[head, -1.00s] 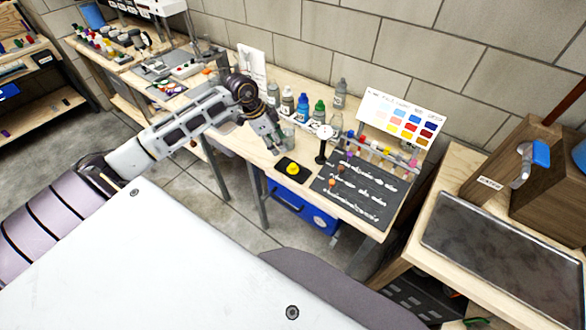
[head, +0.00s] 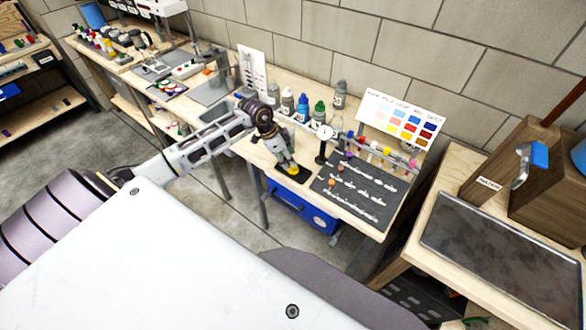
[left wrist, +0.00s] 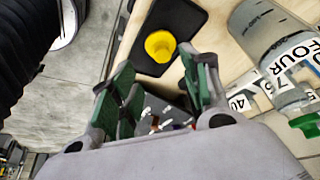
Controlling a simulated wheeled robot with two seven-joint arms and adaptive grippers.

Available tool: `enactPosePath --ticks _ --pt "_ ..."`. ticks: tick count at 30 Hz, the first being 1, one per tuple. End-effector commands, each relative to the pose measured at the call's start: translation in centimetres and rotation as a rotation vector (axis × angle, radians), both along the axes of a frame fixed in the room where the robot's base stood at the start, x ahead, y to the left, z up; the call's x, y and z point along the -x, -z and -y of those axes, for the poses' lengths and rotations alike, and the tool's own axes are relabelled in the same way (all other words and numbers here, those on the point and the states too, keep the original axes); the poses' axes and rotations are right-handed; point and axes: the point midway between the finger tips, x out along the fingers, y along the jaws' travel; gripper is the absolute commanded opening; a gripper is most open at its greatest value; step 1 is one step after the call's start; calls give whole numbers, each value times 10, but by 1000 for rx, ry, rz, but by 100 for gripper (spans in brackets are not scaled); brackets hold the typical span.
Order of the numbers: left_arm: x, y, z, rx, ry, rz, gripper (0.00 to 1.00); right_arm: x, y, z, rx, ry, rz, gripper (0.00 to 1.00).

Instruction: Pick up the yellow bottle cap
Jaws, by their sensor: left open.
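The yellow bottle cap (left wrist: 160,46) sits on a small black pad (left wrist: 186,18) on the wooden bench. In the head view the cap (head: 292,170) shows just below the fingertips of my left gripper (head: 287,163), partly covered by them. In the left wrist view my left gripper (left wrist: 160,80) has its green-padded fingers spread apart, with nothing between them. The cap lies beyond the fingertips there, apart from them. My right gripper is not in view.
Several dropper bottles (head: 303,108) stand behind the gripper. A clear labelled bottle (left wrist: 270,35) is close on the right in the left wrist view. A dial stand (head: 324,140) and a dark mat (head: 352,190) with small parts lie to the right.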

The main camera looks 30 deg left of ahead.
Motion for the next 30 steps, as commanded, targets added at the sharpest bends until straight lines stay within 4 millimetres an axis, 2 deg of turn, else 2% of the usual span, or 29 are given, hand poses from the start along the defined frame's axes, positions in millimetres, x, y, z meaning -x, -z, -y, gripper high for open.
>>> enactPosePath --ticks 14,30 --pt "-2 5 1 2 -1 -1 47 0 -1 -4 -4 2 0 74" --pt "-14 48 9 1 0 0 47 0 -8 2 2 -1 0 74"
